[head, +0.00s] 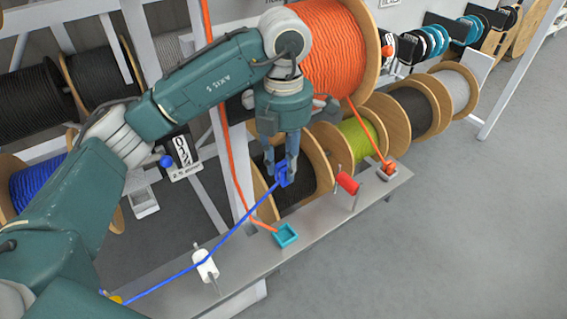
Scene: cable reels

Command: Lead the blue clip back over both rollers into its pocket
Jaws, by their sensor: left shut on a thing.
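My left gripper (284,172) is shut on the blue clip (283,178) and holds it above the metal shelf. A blue cord (238,227) runs taut from the clip down to the left, across the white roller (206,266), to a small yellow part (115,299) at the lower left. The red roller (347,183) stands on the shelf, to the right of the clip, with no blue cord on it. A teal square pocket (286,236) sits on the shelf between the rollers. My right gripper is not in view.
The grey shelf (245,272) slants across the middle. An orange clip (388,166) sits in a pale pocket (387,175) at its right end. Orange cord (229,150) hangs near my arm. Reels of orange (335,48), black, green and blue cord stand behind. The floor at right is clear.

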